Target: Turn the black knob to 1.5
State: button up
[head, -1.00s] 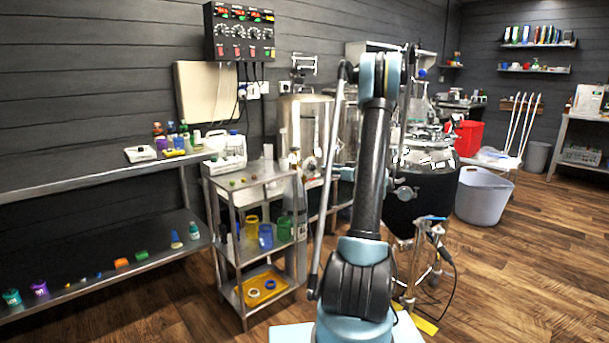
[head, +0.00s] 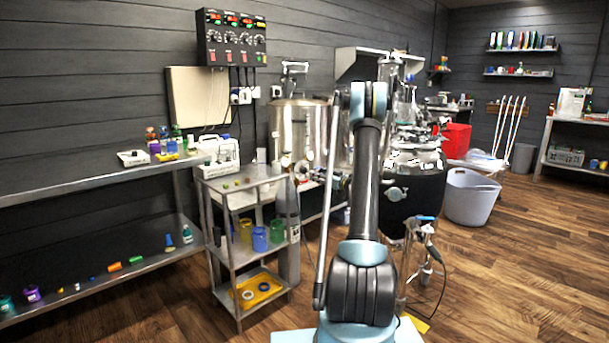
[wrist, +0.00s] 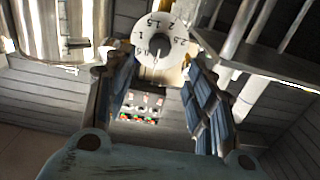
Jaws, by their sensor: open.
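In the wrist view a round pale dial (wrist: 160,42) with dark numbers, 1.5 among them, faces me at the top middle. The numbers appear upside down. In the head view my arm hides the gripper, and I cannot pick out this dial.
A wall control box (head: 232,37) with several dials and red displays hangs at the back left. A steel kettle (head: 298,128) stands below it, to the right. A steel cart (head: 240,188) with cups is left of my arm. The floor at right is mostly clear.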

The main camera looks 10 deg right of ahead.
aim_at(305, 170)
jog(key=x, duration=0.9)
jog(key=shift+w+a, duration=0.2)
jog(key=c, duration=1.1)
jog(key=shift+o, duration=0.3)
jog(key=shift+a, duration=0.4)
jog(key=shift+d, duration=0.3)
